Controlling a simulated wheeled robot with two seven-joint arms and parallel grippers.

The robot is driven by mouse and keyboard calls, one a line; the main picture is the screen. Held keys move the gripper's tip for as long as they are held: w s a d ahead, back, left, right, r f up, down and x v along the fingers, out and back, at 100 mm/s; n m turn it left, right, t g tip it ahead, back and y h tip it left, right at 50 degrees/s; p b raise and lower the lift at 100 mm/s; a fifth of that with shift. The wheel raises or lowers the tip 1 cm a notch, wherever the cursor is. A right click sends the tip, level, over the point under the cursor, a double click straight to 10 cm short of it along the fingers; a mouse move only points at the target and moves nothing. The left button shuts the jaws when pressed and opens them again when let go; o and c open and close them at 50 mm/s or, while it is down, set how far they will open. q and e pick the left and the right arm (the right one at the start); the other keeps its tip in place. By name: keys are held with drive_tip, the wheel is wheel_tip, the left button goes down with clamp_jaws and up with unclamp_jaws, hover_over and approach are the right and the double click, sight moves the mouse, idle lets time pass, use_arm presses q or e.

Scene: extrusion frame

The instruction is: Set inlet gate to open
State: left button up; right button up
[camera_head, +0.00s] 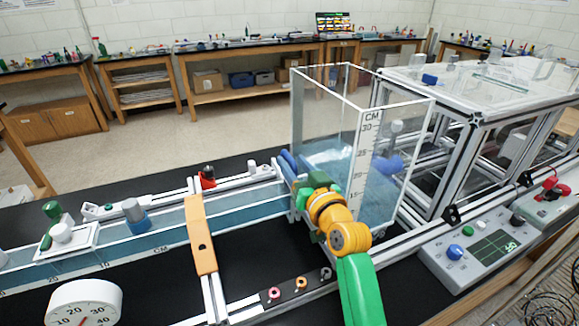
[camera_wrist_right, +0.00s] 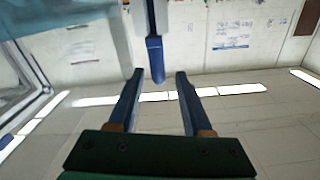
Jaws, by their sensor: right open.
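My right gripper (camera_head: 288,161) is at the near left side of the clear tank, where the water channel meets it. In the right wrist view its two dark fingers (camera_wrist_right: 159,76) are apart with space between them. A blue handle (camera_wrist_right: 155,58) on a pale bar points down towards the gap between the fingertips. It looks close to them, and no contact shows. I take it for the inlet gate's handle, but no label shows. In the head view my wrist hides much of that spot, so the gate's position cannot be read. My left gripper is not in view.
The clear tank (camera_head: 366,160) with a CM scale stands just right of my gripper. The water channel (camera_head: 160,238) runs left, crossed by an orange bar (camera_head: 201,234). A control box (camera_head: 481,248) and a round dial (camera_head: 84,304) are nearby. A framed bench stands behind.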

sight(293, 165)
drive_tip(key=x, duration=0.3)
drive_tip(key=shift+w+f+b, duration=0.1)
drive_tip(key=shift+f+b, duration=0.2)
drive_tip(key=shift+f, duration=0.1)
drive_tip(key=shift+s+d+r, duration=0.1)
drive_tip(key=shift+s+r, duration=0.05)
drive_tip(key=shift+s, duration=0.1)
drive_tip(key=shift+c, duration=0.9)
clamp_jaws()
